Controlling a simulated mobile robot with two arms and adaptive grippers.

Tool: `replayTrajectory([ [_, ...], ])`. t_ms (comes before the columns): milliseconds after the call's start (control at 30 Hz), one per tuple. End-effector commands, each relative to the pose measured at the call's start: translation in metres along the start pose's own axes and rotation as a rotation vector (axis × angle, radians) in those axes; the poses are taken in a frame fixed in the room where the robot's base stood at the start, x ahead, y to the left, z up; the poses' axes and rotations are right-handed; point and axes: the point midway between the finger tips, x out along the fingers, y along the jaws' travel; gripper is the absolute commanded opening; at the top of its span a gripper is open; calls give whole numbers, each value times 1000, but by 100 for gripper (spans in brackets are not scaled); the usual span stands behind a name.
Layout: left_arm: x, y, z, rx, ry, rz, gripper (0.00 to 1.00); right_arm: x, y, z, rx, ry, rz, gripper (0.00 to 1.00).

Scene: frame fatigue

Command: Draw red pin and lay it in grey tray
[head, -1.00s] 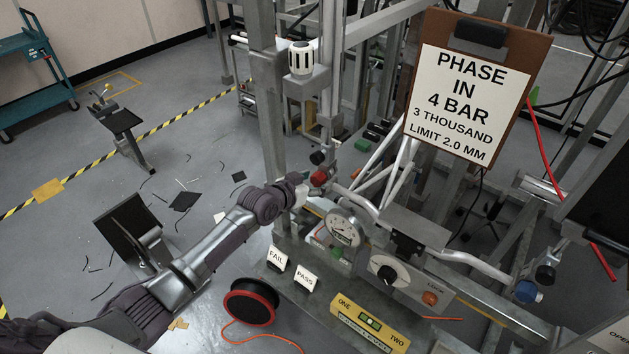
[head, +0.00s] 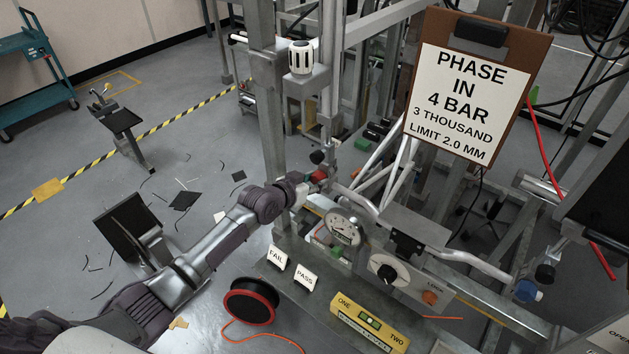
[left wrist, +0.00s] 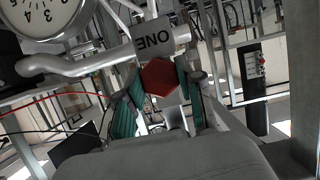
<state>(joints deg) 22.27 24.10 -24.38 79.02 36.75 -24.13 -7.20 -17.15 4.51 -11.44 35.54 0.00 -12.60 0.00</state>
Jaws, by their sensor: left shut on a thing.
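The red pin (head: 318,175) shows its red head in the head view, at the frame by the post. In the left wrist view its six-sided red head (left wrist: 159,77) sits between the teal fingers, just below a grey block marked ONE (left wrist: 160,40). My left gripper (head: 308,183) is shut on this head; its fingers also show in the left wrist view (left wrist: 158,88). The pin's shaft is hidden, so I cannot tell how deep it sits. I cannot make out the grey tray clearly. My right gripper is not in view.
A dial gauge (head: 342,229) and a bent silver tube (head: 470,261) stand close to the right of the left gripper. FAIL (head: 277,257) and PASS (head: 305,278) cards, a black-and-red spool (head: 250,303) and a yellow level (head: 368,322) lie in front.

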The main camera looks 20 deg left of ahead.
Motion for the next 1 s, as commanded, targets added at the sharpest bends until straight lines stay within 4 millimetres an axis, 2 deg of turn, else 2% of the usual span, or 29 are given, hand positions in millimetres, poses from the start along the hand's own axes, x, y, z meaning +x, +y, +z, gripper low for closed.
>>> replayTrajectory([
  [1000, -36, -1, 14, 0, 0, -1, 0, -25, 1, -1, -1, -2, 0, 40],
])
